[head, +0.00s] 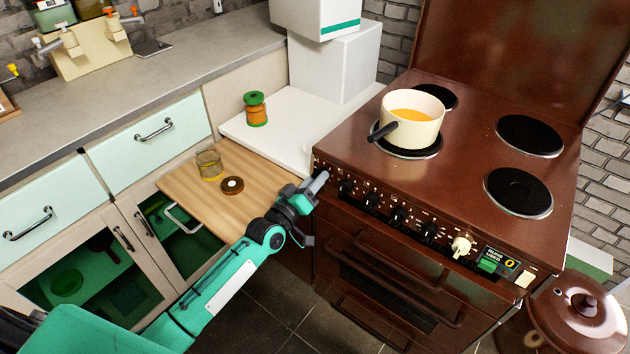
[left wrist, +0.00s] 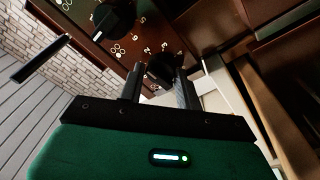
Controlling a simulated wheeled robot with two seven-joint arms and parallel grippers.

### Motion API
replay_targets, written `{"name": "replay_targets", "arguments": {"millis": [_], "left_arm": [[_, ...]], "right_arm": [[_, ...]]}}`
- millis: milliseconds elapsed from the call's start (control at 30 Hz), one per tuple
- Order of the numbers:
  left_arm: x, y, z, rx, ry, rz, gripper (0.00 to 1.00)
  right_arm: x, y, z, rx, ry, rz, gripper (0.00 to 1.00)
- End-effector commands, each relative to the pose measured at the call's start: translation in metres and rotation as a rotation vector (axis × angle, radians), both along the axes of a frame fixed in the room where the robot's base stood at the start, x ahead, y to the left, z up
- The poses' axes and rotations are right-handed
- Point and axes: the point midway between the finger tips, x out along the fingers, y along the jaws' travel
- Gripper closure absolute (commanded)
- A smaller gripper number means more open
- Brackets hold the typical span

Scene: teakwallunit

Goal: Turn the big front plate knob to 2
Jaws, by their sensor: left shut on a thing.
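The brown stove's front panel (head: 415,222) carries a row of black knobs, one of them here (head: 398,215), and one cream knob (head: 461,246). My left gripper (head: 317,184) is at the panel's left end. In the left wrist view its two fingers are shut on a black knob (left wrist: 161,67), one finger on each side. White numerals show around this knob, but its pointer setting cannot be read. Another black knob (left wrist: 114,18) shows beside it, untouched. I cannot tell which plate the held knob serves. My right gripper is out of view.
A cream pot (head: 411,120) with orange contents stands on the front left plate, its dark handle pointing left. A brown lidded pot (head: 577,315) stands at lower right.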

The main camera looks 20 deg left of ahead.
Motion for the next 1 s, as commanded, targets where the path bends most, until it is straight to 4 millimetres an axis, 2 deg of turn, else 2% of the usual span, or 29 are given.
{"name": "replay_targets", "arguments": {"millis": [300,767,800,867,900,1000], "left_arm": [[-0.0005,0.0004,-0.0039,0.087,-0.022,-0.002,0.88],[-0.0005,0.0006,-0.0037,0.096,-0.027,0.000,0.88],[-0.0005,0.0006,-0.0037,0.096,-0.027,0.000,0.60],[-0.0004,0.0005,-0.0033,0.096,-0.027,0.000,0.48],[-0.0003,0.0005,-0.0029,0.096,-0.028,-0.001,0.46],[-0.0001,0.0005,-0.0019,0.095,-0.030,0.000,0.46]], "right_arm": [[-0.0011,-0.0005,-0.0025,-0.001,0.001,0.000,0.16],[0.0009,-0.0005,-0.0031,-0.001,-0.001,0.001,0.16],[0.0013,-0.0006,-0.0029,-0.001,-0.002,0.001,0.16],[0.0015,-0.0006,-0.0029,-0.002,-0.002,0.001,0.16],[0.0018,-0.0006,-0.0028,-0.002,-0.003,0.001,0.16],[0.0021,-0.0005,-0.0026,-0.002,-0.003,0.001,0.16]]}}
